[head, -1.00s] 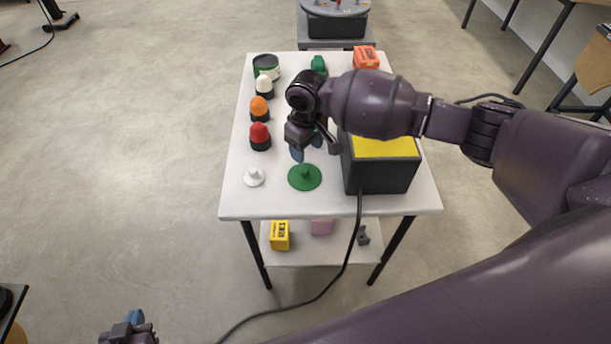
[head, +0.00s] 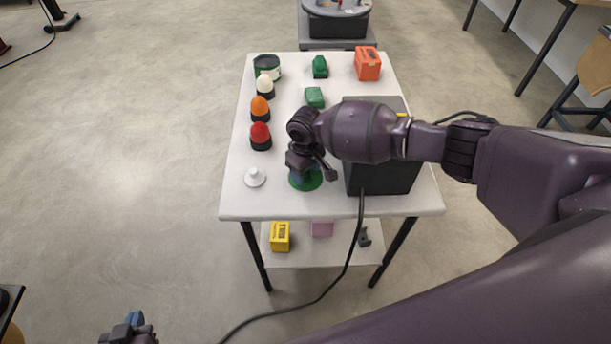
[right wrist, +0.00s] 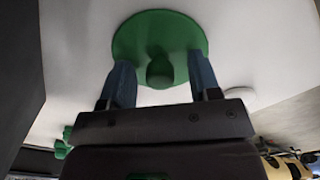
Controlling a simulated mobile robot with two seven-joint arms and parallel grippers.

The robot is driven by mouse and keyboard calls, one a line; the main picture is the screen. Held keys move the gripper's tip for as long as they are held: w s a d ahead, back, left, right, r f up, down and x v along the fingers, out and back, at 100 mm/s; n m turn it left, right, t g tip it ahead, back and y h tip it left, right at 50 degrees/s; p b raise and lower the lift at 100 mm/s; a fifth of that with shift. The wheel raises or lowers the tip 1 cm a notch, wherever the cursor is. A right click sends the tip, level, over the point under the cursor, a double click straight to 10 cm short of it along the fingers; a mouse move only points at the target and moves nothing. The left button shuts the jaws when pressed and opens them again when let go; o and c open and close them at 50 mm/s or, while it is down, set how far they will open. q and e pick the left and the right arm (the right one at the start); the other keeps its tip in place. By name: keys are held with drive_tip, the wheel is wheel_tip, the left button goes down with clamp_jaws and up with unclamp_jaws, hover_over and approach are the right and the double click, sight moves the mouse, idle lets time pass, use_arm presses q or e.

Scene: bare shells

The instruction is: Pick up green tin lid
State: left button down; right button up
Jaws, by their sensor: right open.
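The green tin lid (head: 306,184) is a flat disc with a knob, lying on the white table top near its front edge. It also shows in the right wrist view (right wrist: 160,40), its knob between the two blue fingers. My right gripper (head: 304,176) is right over the lid, hiding much of it in the head view. In the right wrist view the right gripper (right wrist: 161,82) is open, one finger on each side of the knob and apart from it. My left gripper (head: 130,322) is at the bottom edge of the head view, far from the table; its jaw state is unclear.
A white knobbed lid (head: 255,178) lies just left. A dark box (head: 385,178) stands close right, partly behind my arm. Red (head: 260,134), orange (head: 260,107) and white (head: 265,84) domed items line the left edge. A green tin (head: 267,67) stands behind.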

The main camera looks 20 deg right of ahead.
drive_tip(key=shift+c, duration=0.2)
drive_tip(key=c, duration=0.7)
drive_tip(key=shift+c, duration=1.3)
wheel_tip(320, 180, up, 20)
drive_tip(key=p, duration=0.1)
